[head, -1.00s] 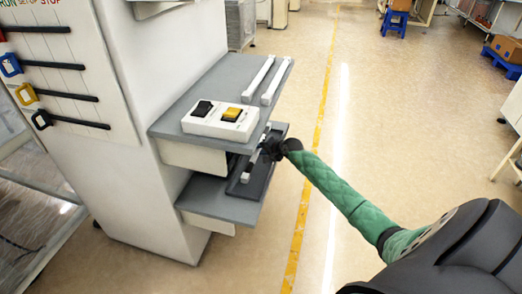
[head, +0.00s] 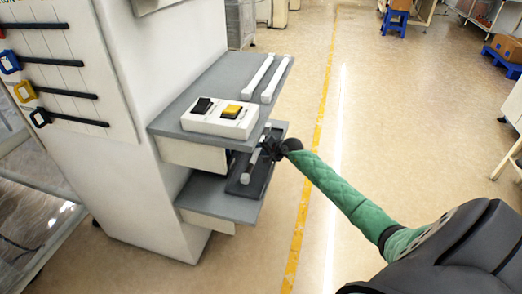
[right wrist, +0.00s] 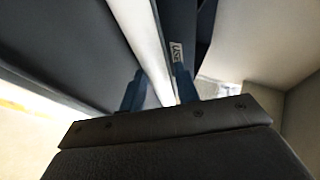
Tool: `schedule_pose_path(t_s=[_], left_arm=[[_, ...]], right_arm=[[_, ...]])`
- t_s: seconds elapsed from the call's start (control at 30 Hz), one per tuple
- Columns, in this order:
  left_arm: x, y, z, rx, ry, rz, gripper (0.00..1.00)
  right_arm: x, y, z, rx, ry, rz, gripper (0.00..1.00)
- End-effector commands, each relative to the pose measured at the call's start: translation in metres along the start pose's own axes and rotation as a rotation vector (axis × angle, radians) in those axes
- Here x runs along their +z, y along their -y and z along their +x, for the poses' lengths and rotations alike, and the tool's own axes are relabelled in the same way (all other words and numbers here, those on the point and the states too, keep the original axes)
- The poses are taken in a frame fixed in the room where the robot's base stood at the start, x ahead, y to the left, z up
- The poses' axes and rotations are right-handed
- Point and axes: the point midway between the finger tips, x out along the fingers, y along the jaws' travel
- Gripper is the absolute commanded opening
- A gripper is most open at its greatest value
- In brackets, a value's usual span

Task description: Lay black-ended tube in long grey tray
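A white tube (head: 253,160) with a grey lower end lies along or just over a long dark grey tray (head: 268,172) on the lower shelf. My right gripper (head: 268,148) is at the tube's upper part, reaching in from the right. In the right wrist view, the white tube (right wrist: 143,35) runs between the two bluish fingers (right wrist: 158,90). Whether they press on it is unclear. No black end shows clearly; the gripper hides the tube's far part. My left gripper is not in view.
The upper shelf (head: 215,85) overhangs part of the lower shelf (head: 215,200). It carries a switch box (head: 218,118) and two white tubes (head: 259,76) (head: 277,80). A white cabinet (head: 150,130) stands to the left.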

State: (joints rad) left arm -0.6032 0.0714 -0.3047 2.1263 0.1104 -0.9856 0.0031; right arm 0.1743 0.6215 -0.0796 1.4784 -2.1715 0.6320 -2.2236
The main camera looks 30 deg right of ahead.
Motion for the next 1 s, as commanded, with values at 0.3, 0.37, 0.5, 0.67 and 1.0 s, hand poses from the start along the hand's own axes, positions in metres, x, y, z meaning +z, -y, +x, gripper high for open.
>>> schedule_pose_path(t_s=[0.3, 0.37, 0.5, 0.67, 1.0], left_arm=[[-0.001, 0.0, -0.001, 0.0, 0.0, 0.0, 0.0], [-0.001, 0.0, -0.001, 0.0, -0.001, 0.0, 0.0], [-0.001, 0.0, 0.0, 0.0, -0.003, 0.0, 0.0], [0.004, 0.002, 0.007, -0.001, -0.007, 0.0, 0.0], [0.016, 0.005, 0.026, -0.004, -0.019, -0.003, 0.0]], right_arm=[[0.0, 0.0, 0.0, 0.0, 0.0, 0.0, 0.49], [0.0, 0.0, -0.001, 0.0, 0.0, 0.0, 0.49], [-0.001, -0.001, -0.008, 0.0, -0.001, -0.003, 0.49], [0.0, -0.001, -0.029, 0.001, 0.0, -0.004, 0.49], [0.0, -0.001, -0.07, 0.001, 0.0, -0.002, 0.49]])
